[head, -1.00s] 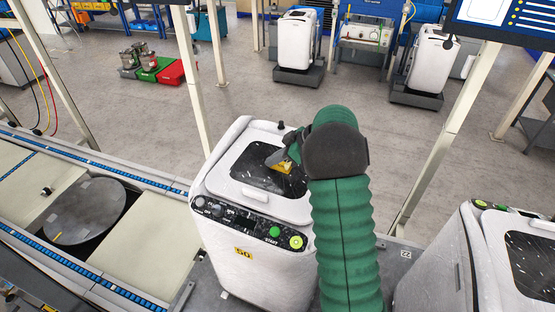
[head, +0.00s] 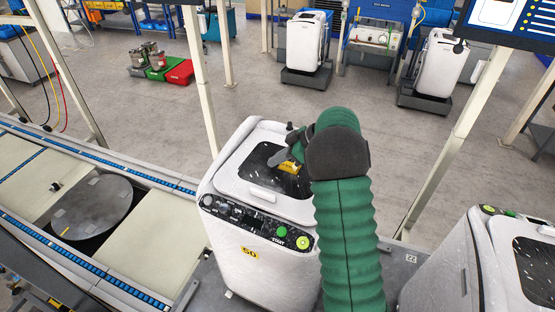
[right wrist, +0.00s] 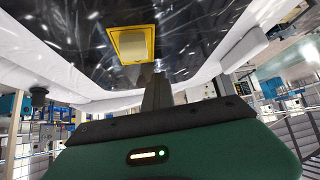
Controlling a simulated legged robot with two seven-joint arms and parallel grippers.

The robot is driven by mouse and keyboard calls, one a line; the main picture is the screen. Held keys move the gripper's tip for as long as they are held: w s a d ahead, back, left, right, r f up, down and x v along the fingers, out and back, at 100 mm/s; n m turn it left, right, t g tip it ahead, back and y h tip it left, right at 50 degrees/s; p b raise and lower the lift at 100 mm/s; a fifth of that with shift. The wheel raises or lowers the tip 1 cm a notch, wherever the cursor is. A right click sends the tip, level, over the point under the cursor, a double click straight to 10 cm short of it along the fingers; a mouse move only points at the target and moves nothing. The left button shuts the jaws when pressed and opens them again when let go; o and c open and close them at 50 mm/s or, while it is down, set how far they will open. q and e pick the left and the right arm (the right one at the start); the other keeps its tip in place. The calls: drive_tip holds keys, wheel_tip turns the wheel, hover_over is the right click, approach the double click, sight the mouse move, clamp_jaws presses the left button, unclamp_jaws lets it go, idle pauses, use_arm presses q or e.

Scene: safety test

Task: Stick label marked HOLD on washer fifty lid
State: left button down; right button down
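The white washer marked 50 (head: 268,265) stands just left of my right arm. Its lid (head: 247,201) is closed and has a dark glass window. My right gripper (head: 278,158) is over the window, partly hidden by my own green-sleeved wrist. A small yellow label (head: 289,167) is at its fingertips; no lettering is readable. In the right wrist view the label (right wrist: 132,45) is a yellow-edged square with a pale middle against the dark window, at the tip of a dark finger. Whether it is gripped or touches the glass is unclear. My left gripper is out of view.
Another white washer (head: 490,265) stands at the lower right. A conveyor (head: 150,245) with a round dark plate (head: 92,205) runs along the left. Pale posts (head: 200,80) rise behind the washer. More washers stand at the back, with open floor between.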

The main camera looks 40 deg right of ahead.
drive_tip(key=shift+a+r, duration=0.1)
drive_tip(key=shift+a, duration=0.3)
drive_tip(key=shift+w, duration=0.3)
drive_tip(key=shift+a, duration=0.15)
drive_tip(key=shift+w+a, duration=0.35)
drive_tip(key=shift+a, duration=0.35)
drive_tip(key=shift+w+a, duration=0.4)
drive_tip(key=shift+a, duration=0.15)
drive_tip(key=shift+n+g+y, duration=0.3)
drive_tip(key=shift+n+y, duration=0.1)
drive_tip(key=shift+n, duration=0.2)
